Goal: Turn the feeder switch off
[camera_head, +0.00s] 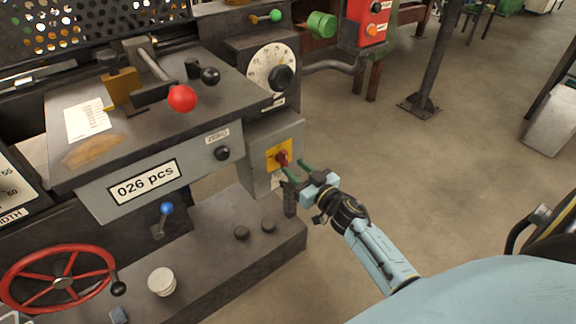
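The feeder switch (282,158) is a red rotary knob on a yellow plate (272,160), on the side of a grey box (256,135) at the machine's right end. My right gripper (293,165) reaches in from the lower right. Its two green fingers are apart, with their tips close to the knob. The nearer fingertip overlaps the knob's lower edge in the picture. I cannot tell whether it touches. Nothing shows held between the fingers. My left gripper is not in view.
A round dial (271,68) sits above the box. A red-ball lever (182,98) and a blue-knob lever (164,215) stand to the left. A red handwheel (62,279) is at the lower left. A red button box (370,22) is at the top. Open floor lies to the right.

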